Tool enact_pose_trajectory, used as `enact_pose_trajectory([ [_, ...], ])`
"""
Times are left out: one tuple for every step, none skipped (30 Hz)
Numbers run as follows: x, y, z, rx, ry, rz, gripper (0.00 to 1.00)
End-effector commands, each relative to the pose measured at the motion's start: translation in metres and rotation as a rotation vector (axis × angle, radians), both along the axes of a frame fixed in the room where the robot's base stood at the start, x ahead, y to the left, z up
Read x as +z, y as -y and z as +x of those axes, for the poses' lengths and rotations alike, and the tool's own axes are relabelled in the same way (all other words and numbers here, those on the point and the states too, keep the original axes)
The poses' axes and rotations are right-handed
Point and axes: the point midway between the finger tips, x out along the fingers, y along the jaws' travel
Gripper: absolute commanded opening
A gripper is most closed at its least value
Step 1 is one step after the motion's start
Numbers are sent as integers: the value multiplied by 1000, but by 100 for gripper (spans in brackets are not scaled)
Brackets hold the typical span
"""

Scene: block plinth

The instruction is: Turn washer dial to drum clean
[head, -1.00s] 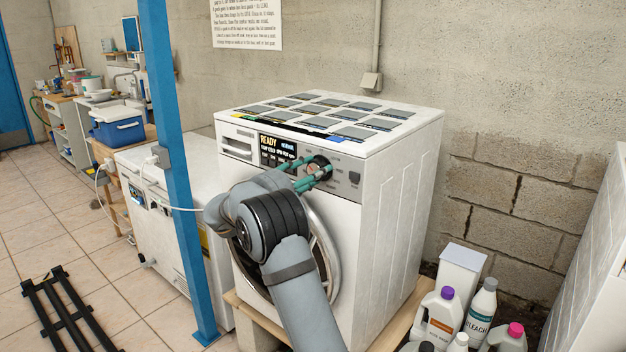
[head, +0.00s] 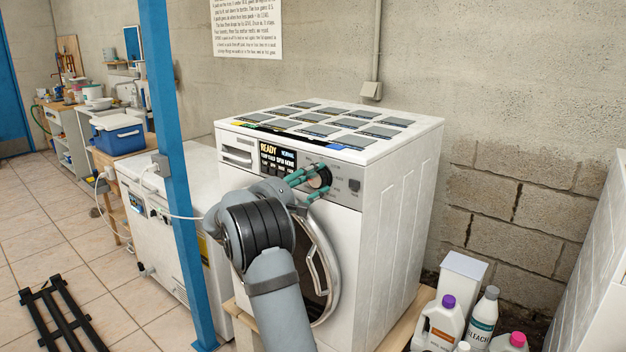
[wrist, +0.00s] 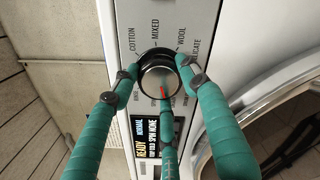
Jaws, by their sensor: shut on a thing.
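The washer (head: 385,215) stands against the wall with its control panel facing me. Its round dark dial (head: 323,177) has a silver face and a red mark in the wrist view (wrist: 158,78). There the mark points toward the bottom of the picture, on the side away from COTTON, MIXED, WOOL and DELICATE. My gripper (head: 311,183) has its teal fingers around the dial; in the wrist view (wrist: 159,80) it is shut on the dial's rim from both sides, with a third finger below. The labels near that finger are partly hidden or too small to read.
The display (head: 277,158) reads READY and NORMAL. A silver door handle (head: 322,268) arches below the dial, near my arm. A blue post (head: 178,180) stands to the left. Bottles (head: 482,318) stand at the lower right.

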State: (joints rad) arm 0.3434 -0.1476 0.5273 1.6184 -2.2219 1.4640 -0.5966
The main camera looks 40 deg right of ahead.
Motion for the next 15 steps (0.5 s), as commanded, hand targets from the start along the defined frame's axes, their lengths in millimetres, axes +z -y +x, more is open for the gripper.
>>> enact_pose_trajectory([
  [2, -1, 1, 4, -45, -12, 18],
  [2, -1, 1, 3, -73, -18, 18],
  [2, 0, 1, 3, -110, -26, 18],
  [2, -1, 1, 3, -138, -32, 18],
  [3, -1, 1, 3, -166, -38, 18],
  [3, -1, 1, 3, -203, -46, 18],
  [3, -1, 1, 3, -230, -52, 18],
  [3, 0, 1, 2, -258, -57, 18],
  [3, 0, 1, 2, -295, -65, 18],
  [3, 0, 1, 2, -324, -71, 18],
  [3, -1, 1, 3, -352, -76, 18],
  [3, -1, 1, 3, -389, -84, 18],
  [3, 0, 1, 2, -416, -90, 18],
  [3, 0, 0, 2, -445, -96, 18],
  [2, 0, 1, 2, -481, -104, 18],
])
